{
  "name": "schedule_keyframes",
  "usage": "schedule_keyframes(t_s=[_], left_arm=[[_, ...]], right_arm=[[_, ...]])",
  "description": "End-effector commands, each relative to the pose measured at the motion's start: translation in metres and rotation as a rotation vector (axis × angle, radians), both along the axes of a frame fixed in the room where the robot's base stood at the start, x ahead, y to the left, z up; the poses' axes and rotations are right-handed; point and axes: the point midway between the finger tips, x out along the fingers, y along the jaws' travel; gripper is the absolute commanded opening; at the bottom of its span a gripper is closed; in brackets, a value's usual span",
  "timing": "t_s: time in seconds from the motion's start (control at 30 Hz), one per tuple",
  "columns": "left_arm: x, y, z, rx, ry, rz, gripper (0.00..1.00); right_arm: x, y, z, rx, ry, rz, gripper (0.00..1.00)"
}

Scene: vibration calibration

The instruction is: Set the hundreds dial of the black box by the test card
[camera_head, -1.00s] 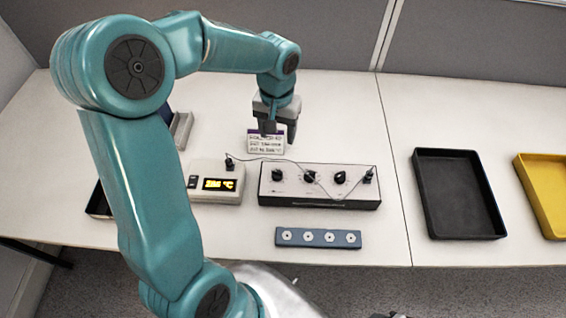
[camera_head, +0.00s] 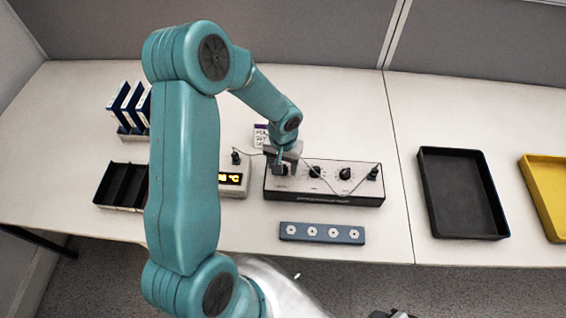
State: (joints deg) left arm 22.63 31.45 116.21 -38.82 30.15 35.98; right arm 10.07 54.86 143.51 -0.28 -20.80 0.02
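The black box (camera_head: 323,197) has a pale top panel with a row of dark knobs and stands in the middle of the table. My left gripper (camera_head: 281,168) points down over the leftmost knob, at the left end of the panel. The gripper covers most of that knob, and I cannot tell whether the fingers touch it. The middle knobs (camera_head: 315,171) and (camera_head: 345,173) are uncovered. The test card (camera_head: 261,136), white with a purple top edge, is behind the box and partly hidden by my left arm. My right gripper is not in view.
A meter with a lit yellow display (camera_head: 231,178) is left of the box, partly behind my arm; a thin wire runs from it to the box's right end. A blue strip with white sockets (camera_head: 322,233) lies in front. Black (camera_head: 464,237) and yellow (camera_head: 545,200) trays stand right.

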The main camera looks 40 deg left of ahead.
Motion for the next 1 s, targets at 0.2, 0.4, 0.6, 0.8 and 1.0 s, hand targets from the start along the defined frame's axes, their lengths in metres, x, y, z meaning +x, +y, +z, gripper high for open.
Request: schedule_keyframes(t_s=[0.2, 0.4, 0.6, 0.8, 1.0], left_arm=[[0.000, 0.000, 0.000, 0.000, 0.000, 0.000, 0.47], [0.000, 0.000, 0.000, 0.000, -0.001, 0.000, 0.04], [0.000, 0.000, -0.002, 0.001, -0.002, 0.021, 0.04], [0.001, 0.001, -0.005, 0.003, -0.004, 0.111, 0.03], [0.001, 0.001, -0.006, 0.003, -0.005, 0.251, 0.03]], right_arm=[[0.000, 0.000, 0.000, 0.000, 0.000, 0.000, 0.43], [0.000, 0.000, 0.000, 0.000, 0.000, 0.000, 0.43], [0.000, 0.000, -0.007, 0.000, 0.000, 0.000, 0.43], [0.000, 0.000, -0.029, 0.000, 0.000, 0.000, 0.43], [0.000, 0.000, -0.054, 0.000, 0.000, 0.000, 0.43]])
